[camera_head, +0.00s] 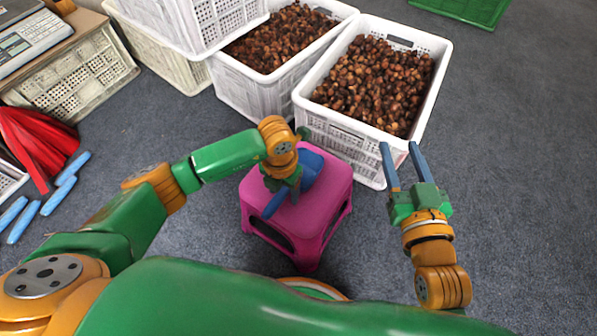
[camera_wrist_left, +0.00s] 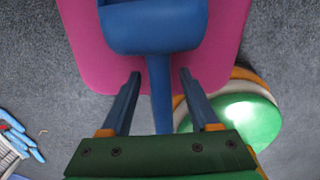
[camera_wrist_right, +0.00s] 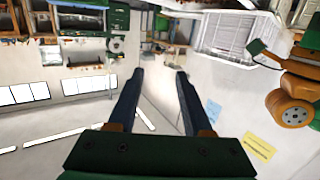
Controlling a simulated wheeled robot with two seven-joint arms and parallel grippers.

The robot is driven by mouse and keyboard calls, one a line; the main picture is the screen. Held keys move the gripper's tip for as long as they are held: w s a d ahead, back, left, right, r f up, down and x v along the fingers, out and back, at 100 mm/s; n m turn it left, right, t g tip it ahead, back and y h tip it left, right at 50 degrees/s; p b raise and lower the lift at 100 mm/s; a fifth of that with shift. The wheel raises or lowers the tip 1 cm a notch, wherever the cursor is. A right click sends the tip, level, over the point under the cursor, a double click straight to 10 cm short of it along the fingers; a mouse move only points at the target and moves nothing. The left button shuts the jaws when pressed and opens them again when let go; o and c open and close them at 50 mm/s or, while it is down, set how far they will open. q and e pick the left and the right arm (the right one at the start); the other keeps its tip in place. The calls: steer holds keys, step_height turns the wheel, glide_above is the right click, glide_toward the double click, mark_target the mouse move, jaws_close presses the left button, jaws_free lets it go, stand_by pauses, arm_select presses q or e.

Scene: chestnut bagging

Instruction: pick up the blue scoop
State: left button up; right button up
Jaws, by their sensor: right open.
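The blue scoop (camera_head: 311,166) lies on the pink stool (camera_head: 327,190), partly hidden by my left gripper in the head view. In the left wrist view the scoop's bowl (camera_wrist_left: 152,27) is at the top and its handle (camera_wrist_left: 160,95) points down between the fingers. My left gripper (camera_wrist_left: 157,78) is open, with one finger on each side of the handle and gaps on both sides. My right gripper (camera_head: 401,148) is open and empty, to the right of the stool, in front of a chestnut crate.
Two white crates of chestnuts (camera_head: 308,101) stand behind the stool. More crates and a scale (camera_head: 35,38) are at the upper left. Red bags (camera_head: 38,140) and blue-handled items (camera_head: 72,168) lie at the left. The floor (camera_head: 520,170) at the right is clear.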

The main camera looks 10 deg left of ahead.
arm_select(q)
jaws_close()
steer(key=shift+r, duration=0.15)
steer(key=r+p, duration=0.1)
steer(key=r, duration=0.1)
steer(key=r+p, duration=0.1)
steer(key=shift+s+d+r, duration=0.1)
steer(key=shift+d+r, duration=0.1)
steer(key=shift+r, duration=0.15)
arm_select(e)
steer(key=s+d+f+g+h+p, duration=0.1)
steer(key=s+d+f+g+h, duration=0.1)
steer(key=s+f+g, duration=0.5)
steer(key=s+d+f+g+h+p, duration=0.1)
steer(key=s+d+f+g, duration=0.2)
steer(key=s+f+g, duration=0.45)
arm_select(q)
steer(key=s+d+r+p, duration=0.3)
steer(key=s+d+r, duration=0.5)
steer(key=d+r, duration=0.1)
steer(key=shift+s+d, duration=0.35)
steer(key=shift+d, duration=0.4)
arm_select(e)
step_height(320, 180, down, 10)
steer(key=s, duration=0.1)
steer(key=shift+d+m+t+h, duration=0.15)
steer(key=shift+m+t+h, duration=0.15)
steer(key=shift+m+t, duration=0.1)
